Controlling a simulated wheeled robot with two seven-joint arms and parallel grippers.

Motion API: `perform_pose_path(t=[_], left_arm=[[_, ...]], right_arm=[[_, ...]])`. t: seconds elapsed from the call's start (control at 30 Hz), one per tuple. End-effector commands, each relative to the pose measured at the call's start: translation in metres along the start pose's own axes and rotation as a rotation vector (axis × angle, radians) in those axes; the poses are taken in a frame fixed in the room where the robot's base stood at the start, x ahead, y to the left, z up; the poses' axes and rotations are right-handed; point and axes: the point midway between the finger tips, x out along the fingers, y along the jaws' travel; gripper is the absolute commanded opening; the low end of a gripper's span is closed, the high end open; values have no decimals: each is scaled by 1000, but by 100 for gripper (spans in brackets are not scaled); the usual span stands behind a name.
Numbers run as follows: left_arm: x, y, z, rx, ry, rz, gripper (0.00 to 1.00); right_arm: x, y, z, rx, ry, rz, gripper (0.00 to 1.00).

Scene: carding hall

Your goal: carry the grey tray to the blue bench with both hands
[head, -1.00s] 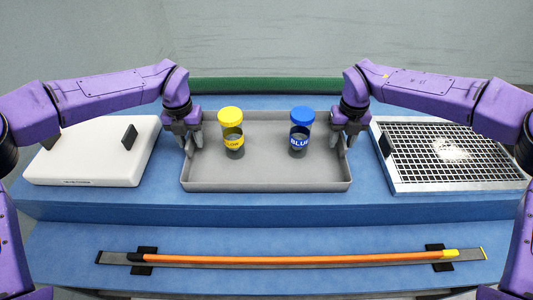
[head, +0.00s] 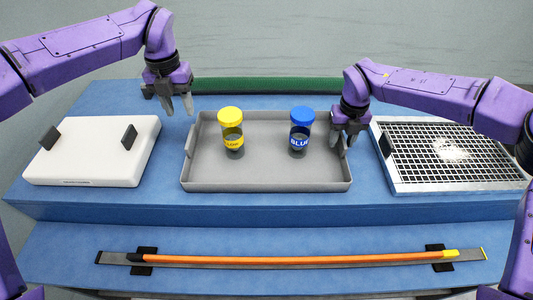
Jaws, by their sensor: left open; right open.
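The grey tray (head: 266,177) lies flat on the blue bench (head: 265,211), in the middle of its upper level. A yellow-lidded jar (head: 231,131) and a blue-lidded jar (head: 301,131) stand upright in it. My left gripper (head: 178,108) is open and empty, raised above the bench beyond the tray's left back corner, apart from the tray. My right gripper (head: 344,140) is open at the tray's right wall, fingers pointing down. I cannot tell whether its fingers touch the wall.
A white box-like lid with black handles (head: 92,150) lies left of the tray. A metal grid frame with white powder (head: 452,155) lies to the right. On the lower front step, an orange rod (head: 300,260) rests on a grey strip. A green bar (head: 265,86) runs along the back.

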Motion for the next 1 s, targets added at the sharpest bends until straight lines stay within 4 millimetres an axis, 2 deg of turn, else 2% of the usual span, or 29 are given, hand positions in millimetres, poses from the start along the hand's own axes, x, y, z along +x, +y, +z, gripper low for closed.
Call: perform_pose_path(t=[0.17,0.4,0.5,0.67,1.0], left_arm=[[-1,0,0,0,1,0,43],[0,0,0,0,1,0,43],[0,0,0,0,0,0,43],[0,0,0,0,1,0,43],[0,0,0,0,1,0,43]], right_arm=[[-33,0,1,1,-6,1,43],[-93,0,0,2,-4,1,43],[-108,0,0,1,-4,1,43],[-118,0,0,0,-1,1,43],[-118,0,0,0,-1,1,43]])
